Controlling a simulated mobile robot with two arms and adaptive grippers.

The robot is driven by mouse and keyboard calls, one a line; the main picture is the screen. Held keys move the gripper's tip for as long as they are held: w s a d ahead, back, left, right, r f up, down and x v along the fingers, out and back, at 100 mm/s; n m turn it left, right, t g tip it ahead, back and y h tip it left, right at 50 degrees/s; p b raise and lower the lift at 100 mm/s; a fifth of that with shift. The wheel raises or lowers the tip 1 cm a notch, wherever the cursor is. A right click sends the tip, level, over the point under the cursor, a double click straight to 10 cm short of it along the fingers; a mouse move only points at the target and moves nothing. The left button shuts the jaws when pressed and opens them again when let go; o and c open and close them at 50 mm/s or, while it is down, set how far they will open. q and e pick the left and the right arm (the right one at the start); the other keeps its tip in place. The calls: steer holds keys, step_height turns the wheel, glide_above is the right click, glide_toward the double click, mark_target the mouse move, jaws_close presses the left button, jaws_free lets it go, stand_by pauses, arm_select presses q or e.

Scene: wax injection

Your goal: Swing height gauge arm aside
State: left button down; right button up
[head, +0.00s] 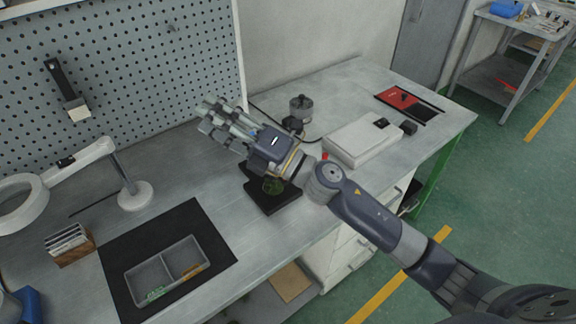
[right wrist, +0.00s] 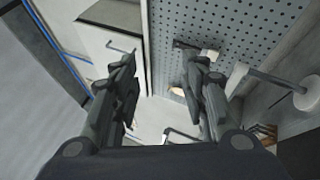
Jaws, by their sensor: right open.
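My right gripper (head: 212,118) reaches in from the right over the bench and points toward the pegboard. Its fingers are apart with nothing between them; the right wrist view also shows the two fingers (right wrist: 160,90) spread. Below the wrist a black base (head: 270,199) stands on the bench with a round green piece (head: 273,186) on it. My gripper and wrist cover what is above and behind this base, so I cannot make out a height gauge arm for certain. My left gripper is not in view.
A white magnifier lamp (head: 135,194) stands to the left. A grey divided tray (head: 165,271) lies on a black mat (head: 200,222). A white flat box (head: 362,142) and a dark grey round device (head: 300,107) stand behind my right arm. Bare bench lies between lamp and base.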

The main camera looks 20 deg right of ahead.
step_height(320, 180, down, 6)
steer(key=s+a+n+g+h, duration=0.1)
steer(key=s+n+g+h, duration=0.15)
steer(key=n+g, duration=1.1)
steer(key=w+d+f+n+h, duration=0.2)
steer(key=d+h, duration=0.3)
steer(key=d, duration=0.5)
steer(key=w+d+f+n+h, duration=0.1)
steer(key=d+f+n+h, duration=0.3)
steer(key=d, duration=0.6)
steer(key=shift+m+t+h, duration=0.45)
steer(key=shift+m+h, duration=0.1)
steer(key=shift+m, duration=0.2)
steer(key=p+x, duration=0.1)
steer(key=x, duration=0.1)
steer(key=p+x, duration=0.1)
steer(key=x, duration=0.2)
steer(key=a+x, duration=0.1)
steer(key=x, duration=0.2)
steer(key=shift+w+r+p, duration=0.15)
steer(key=shift+w+p, duration=0.2)
steer(key=shift+p, duration=0.05)
steer(key=shift+w+a+f, duration=0.1)
steer(key=shift+a+f, duration=0.1)
steer(key=shift+f, duration=0.25)
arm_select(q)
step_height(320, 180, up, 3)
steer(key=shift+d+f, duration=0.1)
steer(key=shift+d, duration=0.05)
